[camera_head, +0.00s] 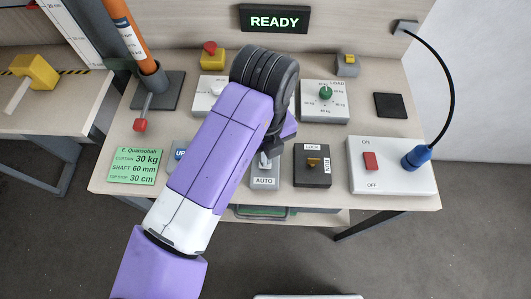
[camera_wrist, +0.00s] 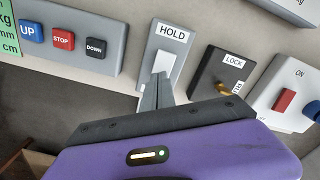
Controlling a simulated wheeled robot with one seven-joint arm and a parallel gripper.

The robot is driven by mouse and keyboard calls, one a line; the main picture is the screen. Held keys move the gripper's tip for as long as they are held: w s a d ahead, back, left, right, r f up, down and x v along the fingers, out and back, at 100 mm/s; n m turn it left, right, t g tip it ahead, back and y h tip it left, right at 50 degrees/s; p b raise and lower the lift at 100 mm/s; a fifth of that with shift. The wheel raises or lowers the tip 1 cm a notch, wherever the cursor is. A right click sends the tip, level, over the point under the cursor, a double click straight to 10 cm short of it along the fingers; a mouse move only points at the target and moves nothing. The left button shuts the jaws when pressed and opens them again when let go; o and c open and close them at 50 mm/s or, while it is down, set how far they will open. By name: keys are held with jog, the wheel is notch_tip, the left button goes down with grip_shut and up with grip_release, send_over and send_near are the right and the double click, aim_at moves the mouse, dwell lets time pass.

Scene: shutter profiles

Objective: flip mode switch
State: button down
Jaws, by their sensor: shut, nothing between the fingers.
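The mode switch is a grey box (camera_head: 264,173) with an AUTO label at its near end in the head view. In the wrist view its plate (camera_wrist: 184,54) has a HOLD label at the far end and a pale switch piece (camera_wrist: 164,62) below that label. My gripper (camera_wrist: 157,82) is shut and empty, its fingertips over the near part of the plate, just below the pale piece. I cannot tell whether they touch it. The fingers hide the AUTO end in the wrist view. My arm hides the switch's far end in the head view.
Right of the switch are a dark LOCK box (camera_head: 312,175) with a brass key and an ON/OFF panel (camera_head: 400,180) with a red switch. Left is an UP/STOP/DOWN button panel (camera_wrist: 75,20). A LOAD dial (camera_head: 325,100) stands behind. A screen (camera_head: 274,20) reads READY.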

jog(key=shift+r+p, duration=1.95)
jog(key=shift+r, duration=1.15)
